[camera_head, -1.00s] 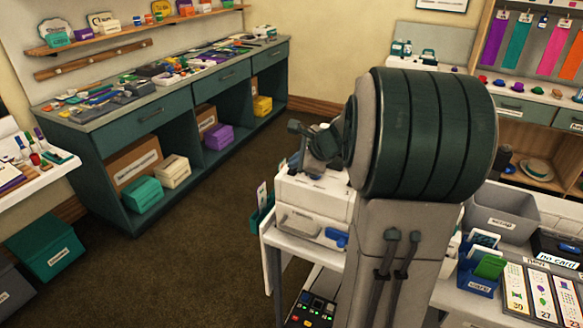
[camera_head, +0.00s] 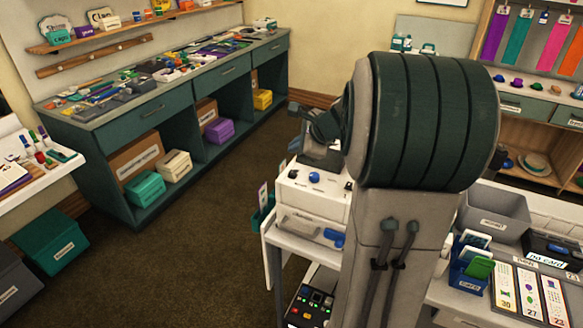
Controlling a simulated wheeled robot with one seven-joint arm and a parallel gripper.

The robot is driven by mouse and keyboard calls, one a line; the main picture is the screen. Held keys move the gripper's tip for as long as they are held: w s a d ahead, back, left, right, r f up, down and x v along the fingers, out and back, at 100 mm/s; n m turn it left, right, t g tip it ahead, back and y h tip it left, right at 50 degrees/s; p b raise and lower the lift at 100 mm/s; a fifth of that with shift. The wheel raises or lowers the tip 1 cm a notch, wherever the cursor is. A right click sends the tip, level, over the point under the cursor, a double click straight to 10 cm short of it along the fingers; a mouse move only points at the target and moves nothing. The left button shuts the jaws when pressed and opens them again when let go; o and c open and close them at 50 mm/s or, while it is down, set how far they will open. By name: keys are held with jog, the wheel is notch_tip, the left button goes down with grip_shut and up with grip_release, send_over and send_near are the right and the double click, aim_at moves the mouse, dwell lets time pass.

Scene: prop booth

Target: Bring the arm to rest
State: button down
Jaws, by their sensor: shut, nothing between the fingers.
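My arm rises large in the right half of the view, a grey upright link topped by a ribbed dark green joint. My gripper (camera_head: 304,116) is the small dark end showing just left of that joint, above the white bench. It is shut with nothing in it. It is partly hidden behind the joint, and its fingers are too small to make out clearly.
Below it is a white machine with a blue knob (camera_head: 314,178). A grey bin (camera_head: 497,218), a blue card holder (camera_head: 470,262) and number cards (camera_head: 530,292) are on the right. A long green counter (camera_head: 150,112) stands at the back left. The brown floor (camera_head: 215,220) between is clear.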

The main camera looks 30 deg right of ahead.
dwell(0.3)
jog(key=s+a+n+g, duration=0.3)
jog(key=s+a+n, duration=0.7)
jog(key=a, duration=0.3)
jog(key=s+a+f+n+g+h, duration=0.2)
jog(key=s+a+n+h, duration=0.1)
jog(key=s+n, duration=0.9)
jog(key=shift+s+a, duration=0.25)
jog(key=shift+s, duration=0.85)
jog(key=shift+f, duration=0.1)
